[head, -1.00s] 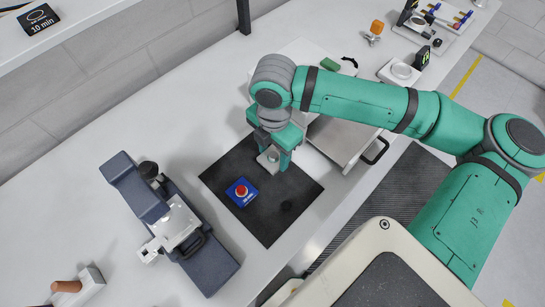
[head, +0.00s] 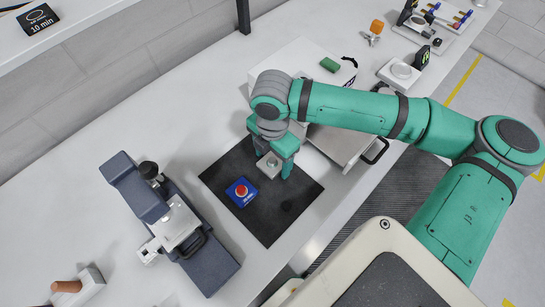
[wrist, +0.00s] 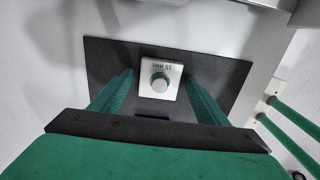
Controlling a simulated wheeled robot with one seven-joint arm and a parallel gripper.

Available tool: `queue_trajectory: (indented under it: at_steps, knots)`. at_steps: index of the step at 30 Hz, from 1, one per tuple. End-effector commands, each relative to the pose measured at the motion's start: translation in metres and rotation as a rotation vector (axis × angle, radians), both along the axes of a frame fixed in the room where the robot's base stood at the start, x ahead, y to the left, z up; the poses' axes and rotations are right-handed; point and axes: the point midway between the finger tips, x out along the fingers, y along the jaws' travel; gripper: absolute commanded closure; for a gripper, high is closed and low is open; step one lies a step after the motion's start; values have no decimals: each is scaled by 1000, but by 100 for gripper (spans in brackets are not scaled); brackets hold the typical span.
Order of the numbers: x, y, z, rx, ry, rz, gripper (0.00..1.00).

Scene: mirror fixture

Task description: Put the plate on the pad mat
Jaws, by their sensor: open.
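The plate is a small pale square with a round knob and a "15 min" label. In the wrist view the plate (wrist: 146,92) appears over the black pad mat (wrist: 222,75), between my fingers. In the head view the plate (head: 270,168) is over the upper part of the pad mat (head: 265,226), partly hidden by a finger. My gripper (head: 273,160) is open and low over the mat. The wrist view of my gripper (wrist: 158,77) shows a finger on each side of the plate, with a gap at both sides. Contact beneath the plate is hard to see.
A blue block with a red button (head: 241,191) stands on the mat, left of my gripper. A dark blue and grey device (head: 180,225) stands to the left. Bare white table lies left of the mat.

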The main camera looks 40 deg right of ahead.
Motion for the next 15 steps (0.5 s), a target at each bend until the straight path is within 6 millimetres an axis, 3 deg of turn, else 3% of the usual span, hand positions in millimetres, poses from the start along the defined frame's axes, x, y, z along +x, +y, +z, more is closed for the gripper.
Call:
queue_trajectory:
  at_steps: [7, 15]
  knots:
    - [1, 0, 12, -1, -2, 0, 32]
    - [1, 0, 64, -2, -3, 0, 32]
